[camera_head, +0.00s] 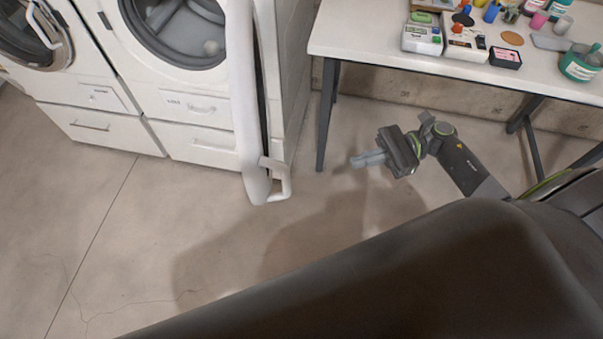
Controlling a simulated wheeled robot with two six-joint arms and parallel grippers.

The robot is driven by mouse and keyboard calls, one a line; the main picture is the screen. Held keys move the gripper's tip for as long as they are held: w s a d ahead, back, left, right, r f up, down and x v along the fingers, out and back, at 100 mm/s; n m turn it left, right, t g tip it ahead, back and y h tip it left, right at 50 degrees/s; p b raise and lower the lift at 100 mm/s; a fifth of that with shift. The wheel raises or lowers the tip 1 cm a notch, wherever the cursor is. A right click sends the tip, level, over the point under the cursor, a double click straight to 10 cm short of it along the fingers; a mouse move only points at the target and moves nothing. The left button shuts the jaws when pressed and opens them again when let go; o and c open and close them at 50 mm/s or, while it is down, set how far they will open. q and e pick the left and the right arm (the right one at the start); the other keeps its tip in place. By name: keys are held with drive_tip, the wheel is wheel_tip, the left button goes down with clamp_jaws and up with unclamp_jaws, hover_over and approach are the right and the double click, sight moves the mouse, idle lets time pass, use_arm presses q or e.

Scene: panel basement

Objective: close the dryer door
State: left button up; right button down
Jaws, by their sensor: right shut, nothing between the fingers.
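The dryer (200,108) stands at the upper left with its round drum opening (185,30) showing. Its white dryer door (243,90) is swung wide open, seen nearly edge-on at the right side of the opening. The door's handle (284,184) sticks out near its lower end. My right gripper (358,161) is right of the handle, apart from it, with its fingers pointing left toward it. The fingers are together and hold nothing. My left gripper is not in view.
A second white machine (90,95) with a round door stands left of the dryer. A white table (370,45) with bottles, boxes and small cups stands at the upper right, its dark leg (326,115) near my right gripper. The concrete floor (120,230) in front is clear.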

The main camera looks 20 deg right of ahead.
drive_tip(key=w+a+p, duration=0.1)
drive_tip(key=a+p, duration=0.5)
drive_tip(key=a, duration=0.7)
drive_tip(key=shift+w+p, duration=0.15)
drive_tip(key=shift+p, duration=0.15)
drive_tip(key=shift+a, duration=0.1)
